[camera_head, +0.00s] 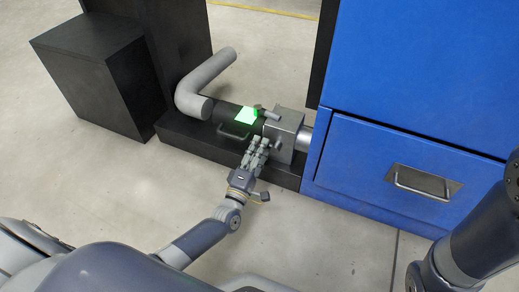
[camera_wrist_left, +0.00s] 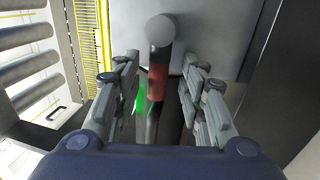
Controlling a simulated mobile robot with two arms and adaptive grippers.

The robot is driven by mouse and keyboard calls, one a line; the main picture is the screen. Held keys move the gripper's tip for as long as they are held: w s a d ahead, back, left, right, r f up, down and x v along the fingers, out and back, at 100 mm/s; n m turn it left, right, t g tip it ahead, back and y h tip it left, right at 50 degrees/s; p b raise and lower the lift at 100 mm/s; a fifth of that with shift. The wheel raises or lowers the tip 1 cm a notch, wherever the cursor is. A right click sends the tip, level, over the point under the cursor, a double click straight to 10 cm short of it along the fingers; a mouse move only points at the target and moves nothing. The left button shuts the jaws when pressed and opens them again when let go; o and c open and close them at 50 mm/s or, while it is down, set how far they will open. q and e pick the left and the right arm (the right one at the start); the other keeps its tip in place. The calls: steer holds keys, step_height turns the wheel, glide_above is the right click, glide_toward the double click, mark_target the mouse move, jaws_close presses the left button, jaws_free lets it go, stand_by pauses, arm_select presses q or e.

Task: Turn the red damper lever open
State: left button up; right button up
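The damper lever shows in the left wrist view as a dark rod with a grey round end and a red band (camera_wrist_left: 158,82). It lies between the fingers of my left gripper (camera_wrist_left: 160,68), with a visible gap on either side. In the head view my left gripper (camera_head: 258,145) is in front of the grey valve box (camera_head: 287,122), its fingers pointing at it. It is open. No red part of the lever can be made out in the head view. A bright green patch (camera_head: 246,115) glows left of the box. My right gripper is out of view.
A grey bent pipe (camera_head: 200,82) rises left of the box, above a black base (camera_head: 185,133). A blue cabinet (camera_head: 360,160) with a drawer handle (camera_head: 420,182) stands on the right. A black block (camera_head: 95,75) stands at the left. The floor in front is clear.

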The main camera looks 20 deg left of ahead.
arm_select(q)
steer(key=s+f, duration=0.2)
steer(key=s, duration=0.9)
steer(key=shift+s+a, duration=0.15)
steer(key=shift+s, duration=0.25)
steer(key=shift+f, duration=0.15)
